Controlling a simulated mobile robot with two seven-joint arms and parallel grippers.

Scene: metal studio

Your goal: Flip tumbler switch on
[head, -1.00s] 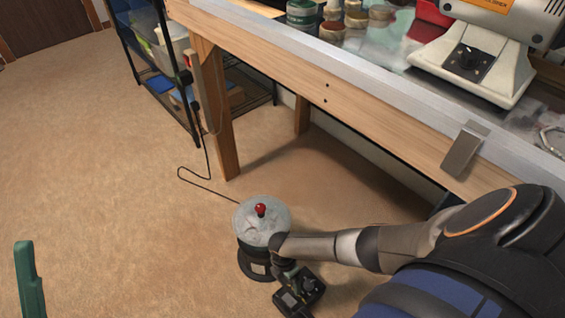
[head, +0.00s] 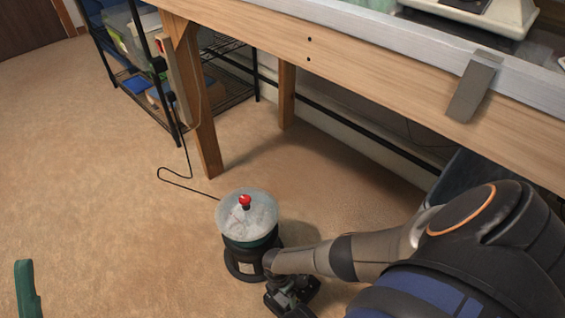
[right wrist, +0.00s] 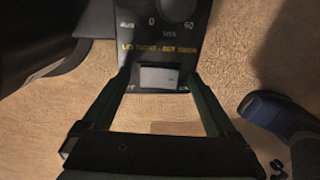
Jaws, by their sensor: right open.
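The tumbler (head: 247,218) stands on the floor in the head view, a dark, round body with a clear lid and a red knob on top. My right gripper (head: 290,296) is low beside it, to its right in the picture. In the right wrist view the tumbler's black control panel (right wrist: 130,52) shows a timer dial (right wrist: 178,8) and a pale rectangular rocker switch (right wrist: 160,78). The open right fingers (right wrist: 157,73) reach toward the panel on either side of the switch. I cannot tell whether they touch the panel or which way the switch is set.
A wooden workbench (head: 350,75) with a metal edge stands above and behind the tumbler. A black cord (head: 187,186) runs from the tumbler to the bench leg. A wire shelf (head: 235,88) stands at the back left. The carpet at left is mostly clear; a green object (head: 27,290) is at the left edge.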

